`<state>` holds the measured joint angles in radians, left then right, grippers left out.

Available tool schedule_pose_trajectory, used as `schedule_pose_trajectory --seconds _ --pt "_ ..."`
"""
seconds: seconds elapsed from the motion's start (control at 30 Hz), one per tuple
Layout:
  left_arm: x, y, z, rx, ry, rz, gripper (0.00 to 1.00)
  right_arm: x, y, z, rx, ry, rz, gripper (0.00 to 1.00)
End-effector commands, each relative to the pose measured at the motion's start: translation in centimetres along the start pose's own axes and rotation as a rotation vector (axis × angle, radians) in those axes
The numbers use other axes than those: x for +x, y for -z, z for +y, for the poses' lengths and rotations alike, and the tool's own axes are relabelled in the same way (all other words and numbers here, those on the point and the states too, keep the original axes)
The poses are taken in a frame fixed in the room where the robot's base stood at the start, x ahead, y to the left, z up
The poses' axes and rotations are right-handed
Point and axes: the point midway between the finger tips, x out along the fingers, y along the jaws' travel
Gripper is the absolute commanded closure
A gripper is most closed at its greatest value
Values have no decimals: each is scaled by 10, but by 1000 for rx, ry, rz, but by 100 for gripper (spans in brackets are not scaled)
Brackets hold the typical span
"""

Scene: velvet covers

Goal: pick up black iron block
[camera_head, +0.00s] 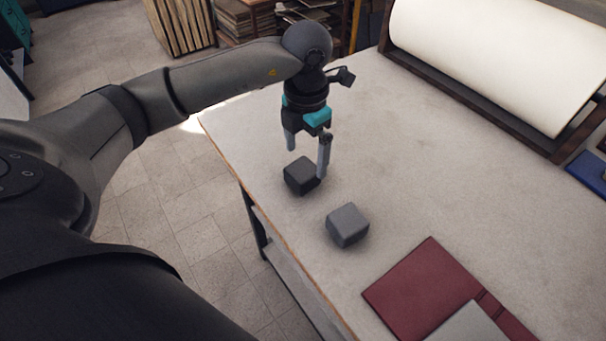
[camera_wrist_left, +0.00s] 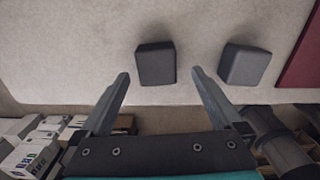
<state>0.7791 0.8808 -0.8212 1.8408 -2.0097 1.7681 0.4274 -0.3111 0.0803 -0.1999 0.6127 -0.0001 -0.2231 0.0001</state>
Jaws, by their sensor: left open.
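The black iron block (camera_head: 301,176) is a dark cube on the pale table near its left edge. A lighter grey block (camera_head: 347,225) sits apart from it, toward the red folder. My left gripper (camera_head: 307,162) points down just above the black block, its fingers open and empty. In the left wrist view the black block (camera_wrist_left: 156,63) lies ahead, in line with the gap between the fingertips, and the grey block (camera_wrist_left: 245,66) lies to the right of the right finger. I cannot tell whether a finger touches the black block. My right gripper is not in view.
The table (camera_head: 430,190) has free room right of the blocks. A red folder (camera_head: 415,283) lies at the near side. A large white roll on a dark wooden frame (camera_head: 480,85) stands at the back right, with a blue item (camera_head: 590,172) at the right edge.

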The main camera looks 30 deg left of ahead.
Motion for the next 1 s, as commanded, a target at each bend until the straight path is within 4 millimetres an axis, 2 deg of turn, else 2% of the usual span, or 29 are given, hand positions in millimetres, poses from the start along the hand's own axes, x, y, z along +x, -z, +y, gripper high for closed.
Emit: schedule_pose_trajectory --seconds 0.2,0.5,0.8,0.87,1.0 --pt "15 1 0 0 1 2 0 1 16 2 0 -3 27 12" --pt "57 4 4 1 2 2 0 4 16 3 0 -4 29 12" --pt "62 4 5 1 1 -1 0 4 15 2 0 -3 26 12" --pt "62 4 5 1 1 -1 5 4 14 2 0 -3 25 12" --pt "62 4 5 1 1 -1 20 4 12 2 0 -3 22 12"
